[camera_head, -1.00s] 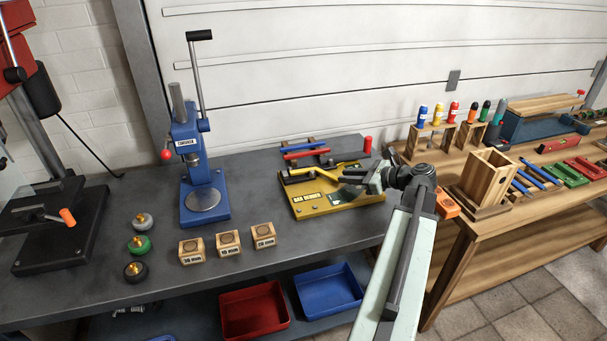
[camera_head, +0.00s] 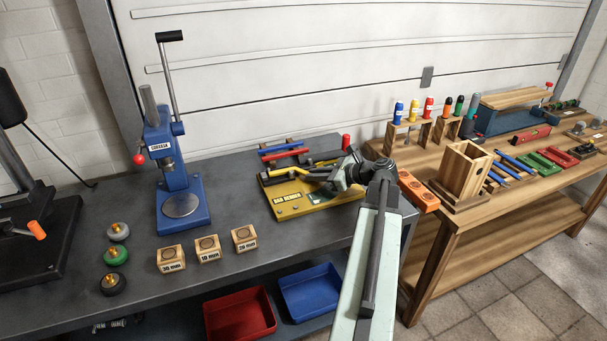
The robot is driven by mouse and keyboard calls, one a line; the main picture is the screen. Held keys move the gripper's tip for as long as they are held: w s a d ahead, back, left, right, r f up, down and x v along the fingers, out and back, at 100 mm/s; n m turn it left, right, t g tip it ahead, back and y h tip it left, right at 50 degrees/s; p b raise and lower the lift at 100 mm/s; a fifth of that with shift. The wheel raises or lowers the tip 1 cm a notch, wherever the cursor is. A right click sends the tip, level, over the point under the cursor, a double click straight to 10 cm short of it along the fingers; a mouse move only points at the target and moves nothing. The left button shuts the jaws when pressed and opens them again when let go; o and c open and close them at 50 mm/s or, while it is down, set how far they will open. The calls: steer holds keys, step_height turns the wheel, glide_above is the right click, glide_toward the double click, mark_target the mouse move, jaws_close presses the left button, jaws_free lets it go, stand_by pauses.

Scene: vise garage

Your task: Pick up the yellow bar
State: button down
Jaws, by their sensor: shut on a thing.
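The yellow bar (camera_head: 284,178) is at the yellow bar bender (camera_head: 285,211) on the grey bench, and part of it is hidden behind my gripper. Another yellow stretch shows just beyond the fingers. My gripper (camera_head: 318,179) reaches in from the right, low over the bender, and is shut on the yellow bar. The fingers are dark and small here. I cannot tell whether the bar is clear of the bender.
A blue bar (camera_head: 280,147) and a red bar (camera_head: 284,155) lie behind the bender. A blue press (camera_head: 183,190) and several wooden blocks (camera_head: 208,248) stand to the left. A wooden table (camera_head: 455,222) with tools is on the right. Red and blue bins sit below.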

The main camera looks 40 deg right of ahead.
step_height(320, 180, up, 4)
steer(key=p, duration=0.4)
steer(key=shift+s+r, duration=0.1)
steer(key=s, duration=1.6)
steer(key=shift+r, duration=0.3)
